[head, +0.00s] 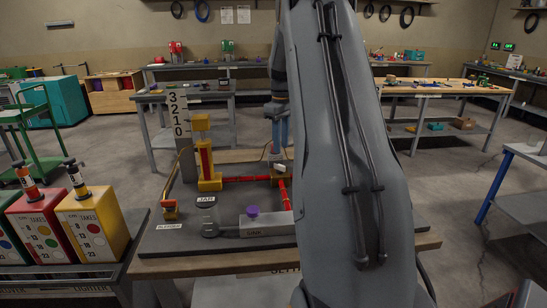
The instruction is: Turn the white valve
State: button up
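A small white piece (278,166), which looks like the white valve, sits by a yellow-brown block where the red pipe turns, on a dark board on the bench. My gripper (276,148) hangs pointing down just above and behind it in the picture, partly hidden by my own arm. I cannot tell whether its fingers are apart or touch the white piece. The red pipe (240,179) runs left from there to a yellow column (207,155), and another red length comes forward.
On the board stand a glass jar (208,216), a grey sink block with a purple knob (252,211), and a 0-to-3 scale (180,115). My arm hides the board's right part. Open floor lies to the right.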

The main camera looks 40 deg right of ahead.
aim_at(280, 168)
jog(key=f+p, duration=0.2)
jog(key=f, duration=0.5)
jog(key=shift+a+f, duration=0.2)
grip_shut()
